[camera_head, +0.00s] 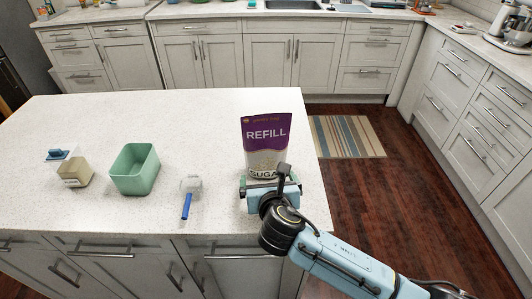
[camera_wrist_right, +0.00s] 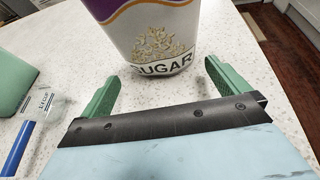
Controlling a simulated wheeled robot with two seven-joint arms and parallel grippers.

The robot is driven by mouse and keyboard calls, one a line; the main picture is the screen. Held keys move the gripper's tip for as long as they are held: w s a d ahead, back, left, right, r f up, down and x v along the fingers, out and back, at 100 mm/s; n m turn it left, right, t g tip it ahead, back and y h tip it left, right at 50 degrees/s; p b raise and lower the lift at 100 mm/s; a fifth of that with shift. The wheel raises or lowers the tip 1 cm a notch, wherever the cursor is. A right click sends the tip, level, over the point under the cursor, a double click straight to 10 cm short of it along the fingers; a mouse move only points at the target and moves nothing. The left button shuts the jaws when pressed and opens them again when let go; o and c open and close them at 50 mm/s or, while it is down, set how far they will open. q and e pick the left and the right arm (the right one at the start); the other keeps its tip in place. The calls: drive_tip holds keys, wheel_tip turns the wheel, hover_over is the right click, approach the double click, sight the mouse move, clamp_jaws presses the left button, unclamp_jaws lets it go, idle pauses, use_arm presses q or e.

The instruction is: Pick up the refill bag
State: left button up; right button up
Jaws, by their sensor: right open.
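The refill bag (camera_head: 265,145) stands upright near the right end of the white island counter. It is purple on top and white below, with the words REFILL and SUGAR. My right gripper (camera_head: 268,183) is directly in front of the bag, low over the counter. In the right wrist view the bag (camera_wrist_right: 155,40) rises ahead, and the two green fingers of my right gripper (camera_wrist_right: 160,85) are spread wide and empty. The bag's lower part is just beyond the fingertips, roughly centred between them. My left gripper is not in view.
The counter behind the bag is clear. A striped rug (camera_head: 345,137) lies beyond the right edge.

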sight(267, 173)
drive_tip(key=b+x, duration=0.1)
drive_tip(key=x, duration=0.3)
drive_tip(key=shift+w, duration=0.3)
drive_tip(key=shift+w+f, duration=0.15)
drive_tip(key=shift+w, duration=0.15)
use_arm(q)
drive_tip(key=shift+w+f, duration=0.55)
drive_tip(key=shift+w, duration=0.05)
use_arm(e)
drive_tip(key=c, duration=0.9)
